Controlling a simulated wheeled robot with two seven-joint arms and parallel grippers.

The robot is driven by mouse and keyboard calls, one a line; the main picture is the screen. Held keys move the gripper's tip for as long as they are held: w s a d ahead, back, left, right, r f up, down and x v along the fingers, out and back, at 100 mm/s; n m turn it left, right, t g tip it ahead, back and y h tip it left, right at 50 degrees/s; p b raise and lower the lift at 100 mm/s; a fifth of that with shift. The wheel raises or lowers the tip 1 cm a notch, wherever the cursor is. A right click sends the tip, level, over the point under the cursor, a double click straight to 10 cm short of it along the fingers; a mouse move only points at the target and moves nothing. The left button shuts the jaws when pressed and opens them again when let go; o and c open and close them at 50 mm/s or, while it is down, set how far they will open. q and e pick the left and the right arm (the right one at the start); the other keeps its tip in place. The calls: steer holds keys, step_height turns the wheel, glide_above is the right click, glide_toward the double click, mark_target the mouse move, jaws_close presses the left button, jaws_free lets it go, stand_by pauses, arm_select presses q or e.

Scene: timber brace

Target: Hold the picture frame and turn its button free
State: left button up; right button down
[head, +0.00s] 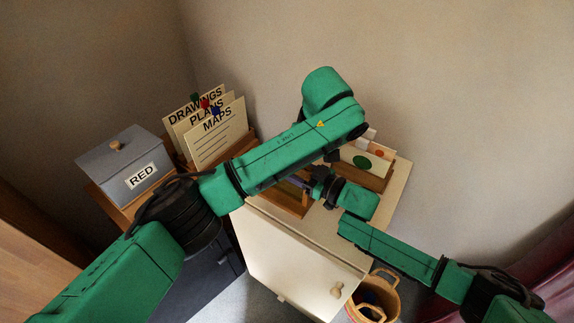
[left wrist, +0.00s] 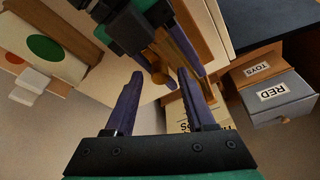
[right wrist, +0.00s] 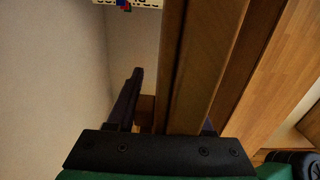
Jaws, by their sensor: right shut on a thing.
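The brown wooden picture frame (head: 288,200) is on the pale cabinet top in the head view, partly hidden by my arms. My right gripper (head: 316,183) is shut on it. In the right wrist view a long wooden bar of the frame (right wrist: 205,60) runs between the fingers; one finger is mostly hidden behind it. My left gripper (left wrist: 160,95) is open in the left wrist view, with its purple fingers apart. A small wooden piece (left wrist: 160,77), perhaps the button, shows beyond and between the fingertips. In the head view my left gripper is hidden behind its arm.
The pale cabinet (head: 300,255) has a knobbed front. A grey box marked RED (head: 125,165) and a rack of cards (head: 215,130) stand left. A wooden holder with dotted cards (head: 365,165) is at the right. A basket (head: 385,290) stands below.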

arm_select(q)
steer(key=shift+r, duration=3)
arm_select(e)
steer(key=shift+c, duration=1)
jaws_free()
steer(key=v, duration=1.2)
